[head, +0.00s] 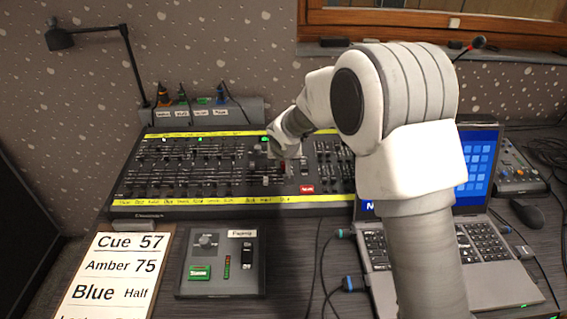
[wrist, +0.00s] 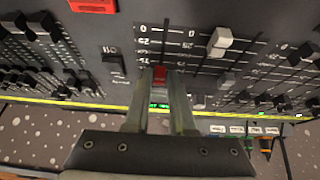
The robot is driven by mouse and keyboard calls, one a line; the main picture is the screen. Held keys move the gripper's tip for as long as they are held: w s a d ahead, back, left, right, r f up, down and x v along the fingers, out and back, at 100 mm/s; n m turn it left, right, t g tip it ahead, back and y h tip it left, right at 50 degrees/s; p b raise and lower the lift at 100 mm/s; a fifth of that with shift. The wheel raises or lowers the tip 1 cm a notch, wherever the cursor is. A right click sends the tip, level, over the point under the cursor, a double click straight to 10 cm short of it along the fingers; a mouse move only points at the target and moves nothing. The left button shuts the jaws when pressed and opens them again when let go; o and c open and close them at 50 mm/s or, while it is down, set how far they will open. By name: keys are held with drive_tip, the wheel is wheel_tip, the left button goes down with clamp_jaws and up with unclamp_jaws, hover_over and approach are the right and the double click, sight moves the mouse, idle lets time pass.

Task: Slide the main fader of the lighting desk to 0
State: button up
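The lighting desk (head: 130,208) is a dark console with yellow label strips and many faders. In the wrist view, a red fader cap (wrist: 160,76) stands between the fingertips of my gripper (wrist: 161,74) and fills the narrow gap between them. Its scale has a 0 at the top of that view, and the cap is well below that 0, towards the green display (wrist: 159,104). A pale fader cap (wrist: 220,40) is beside it to the right, nearer its own 0. In the head view my gripper (head: 281,155) is over the desk's middle, and my arm hides part of the desk.
A laptop (head: 490,285) and a mouse (head: 528,214) are at the right. A small control box (head: 220,285) and a cue sheet (head: 85,265) lie in front of the desk. A black lamp (head: 130,60) stands at the back left. Cables run beside the laptop.

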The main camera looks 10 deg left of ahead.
sight(284, 188)
clamp_jaws()
drive_tip(key=shift+s, duration=0.15)
drive_tip(key=shift+s+d+f+b, duration=0.1)
drive_tip(key=shift+s+f+b, duration=0.1)
drive_tip(key=shift+b, duration=0.25)
drive_tip(key=shift+s+d+f+b, duration=0.1)
drive_tip(key=shift+s+d+b, duration=0.1)
drive_tip(key=shift+s+b, duration=0.6)
drive_tip(key=shift+s+d+r+b, duration=0.1)
drive_tip(key=shift+s+d+b, duration=0.15)
drive_tip(key=shift+s+b, duration=0.6)
drive_tip(key=shift+s+d+f+b, duration=0.1)
drive_tip(key=shift+s+d+b, duration=0.1)
drive_tip(key=shift+s+b, duration=0.6)
drive_tip(key=shift+o, duration=1)
unclamp_jaws()
drive_tip(key=shift+s, duration=0.1)
drive_tip(key=shift+p, duration=0.3)
